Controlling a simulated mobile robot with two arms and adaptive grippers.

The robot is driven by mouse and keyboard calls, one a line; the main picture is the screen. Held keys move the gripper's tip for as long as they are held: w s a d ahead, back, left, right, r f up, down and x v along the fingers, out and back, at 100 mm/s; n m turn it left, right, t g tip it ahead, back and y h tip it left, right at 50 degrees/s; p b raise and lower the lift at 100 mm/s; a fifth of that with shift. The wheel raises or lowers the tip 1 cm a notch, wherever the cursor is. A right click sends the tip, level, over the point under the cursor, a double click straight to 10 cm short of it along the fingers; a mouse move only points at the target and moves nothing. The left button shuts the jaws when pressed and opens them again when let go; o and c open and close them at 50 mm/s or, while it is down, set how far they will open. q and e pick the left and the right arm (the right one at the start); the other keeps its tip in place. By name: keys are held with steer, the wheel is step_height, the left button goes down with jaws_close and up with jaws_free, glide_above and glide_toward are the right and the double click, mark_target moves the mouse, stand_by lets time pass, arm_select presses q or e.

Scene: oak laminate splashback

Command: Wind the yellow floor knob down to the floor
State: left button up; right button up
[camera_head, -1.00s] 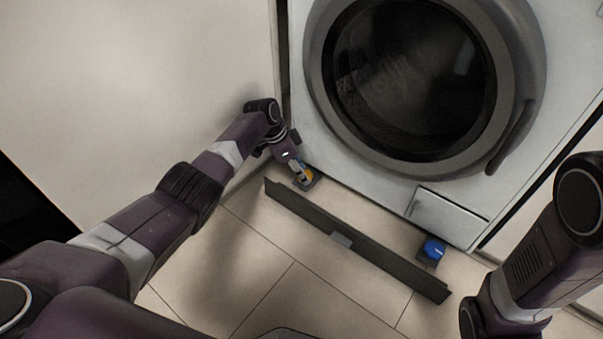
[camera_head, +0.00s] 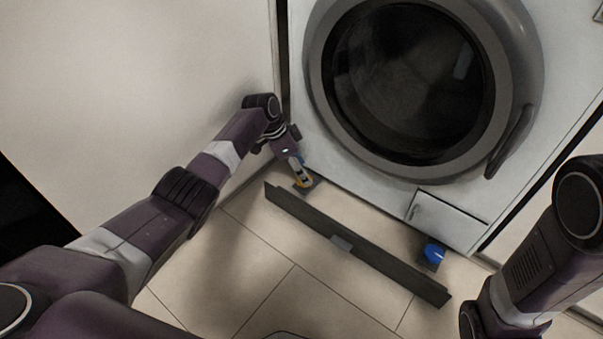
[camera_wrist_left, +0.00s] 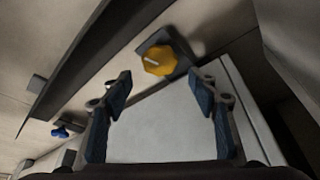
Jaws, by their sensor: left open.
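The yellow floor knob (camera_head: 304,183) sits on a dark square base near the machine's lower left corner. In the left wrist view the knob (camera_wrist_left: 158,61) shows its face with a pale bar across it. My left gripper (camera_head: 298,170) is right by the knob in the head view and partly covers it. In the left wrist view my left gripper (camera_wrist_left: 163,88) has its blue-padded fingers apart, with nothing between them, and the knob shows beyond the tips. My right arm shows at the right of the head view, its gripper out of frame.
A washing machine (camera_head: 350,165) with a round door stands behind the knob. A blue knob (camera_head: 434,253) is at its lower right. A long dark strip (camera_head: 360,249) lies on the tiles in front. A white panel (camera_head: 130,90) stands close on the left.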

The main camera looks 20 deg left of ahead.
arm_select(q)
step_height(320, 180, up, 8)
steer(key=shift+f, duration=0.2)
